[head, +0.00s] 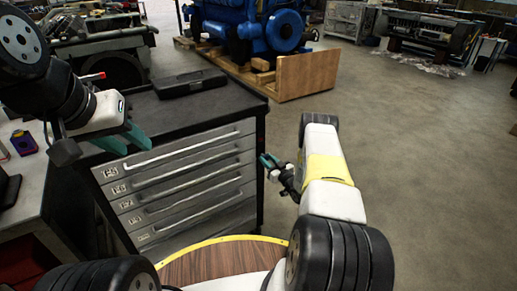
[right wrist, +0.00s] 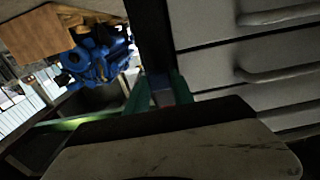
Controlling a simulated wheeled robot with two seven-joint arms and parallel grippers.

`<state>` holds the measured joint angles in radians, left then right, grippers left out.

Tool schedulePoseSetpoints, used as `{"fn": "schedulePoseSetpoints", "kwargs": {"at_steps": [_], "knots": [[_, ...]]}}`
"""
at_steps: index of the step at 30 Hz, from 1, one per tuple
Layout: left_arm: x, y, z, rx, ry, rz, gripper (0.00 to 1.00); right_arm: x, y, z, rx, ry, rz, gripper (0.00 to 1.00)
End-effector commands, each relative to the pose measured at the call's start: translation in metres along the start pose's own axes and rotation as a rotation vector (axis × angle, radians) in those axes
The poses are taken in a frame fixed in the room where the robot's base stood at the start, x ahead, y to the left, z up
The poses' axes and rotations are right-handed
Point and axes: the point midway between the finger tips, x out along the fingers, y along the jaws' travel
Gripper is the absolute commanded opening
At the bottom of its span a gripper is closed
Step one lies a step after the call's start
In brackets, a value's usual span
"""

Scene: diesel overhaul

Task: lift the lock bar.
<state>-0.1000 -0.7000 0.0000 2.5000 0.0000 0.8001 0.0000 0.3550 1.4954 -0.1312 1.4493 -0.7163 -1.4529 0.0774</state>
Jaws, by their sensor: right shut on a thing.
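The drawer cabinet (head: 180,180) stands at centre left, with a dark upright strip (head: 260,150) along its right front edge. This strip looks like the lock bar; it also shows in the right wrist view (right wrist: 154,40) beside the drawer fronts. My right gripper (head: 268,163) is at this edge. In the right wrist view its green fingers (right wrist: 161,94) are closed on a small greyish piece with a reddish part, at the strip. Whether this piece belongs to the bar is hard to tell. My left gripper (head: 124,141) is over the cabinet's left front, fingers apart and empty.
A black case (head: 190,83) lies on the cabinet top. A workbench (head: 50,185) is close on the left. A blue engine (head: 250,25) stands on a wooden pallet behind, with a wooden board (head: 306,76). The floor to the right is clear.

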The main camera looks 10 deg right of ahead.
Motion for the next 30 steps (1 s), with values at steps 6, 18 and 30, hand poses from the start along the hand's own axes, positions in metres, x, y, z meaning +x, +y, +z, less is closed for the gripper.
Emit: {"fn": "schedulePoseSetpoints", "kwargs": {"at_steps": [6,18,30], "knots": [[0.000,0.000,0.000,0.000,0.000,0.000,0.36,0.000,0.001,-0.007,0.000,0.000,0.001,0.00],[0.000,0.000,0.000,0.000,0.000,0.000,0.36,0.000,0.001,-0.028,0.000,0.004,0.000,0.00],[0.000,0.000,0.000,0.000,0.000,0.000,0.36,0.000,0.000,-0.026,0.000,0.001,0.000,0.51]]}}
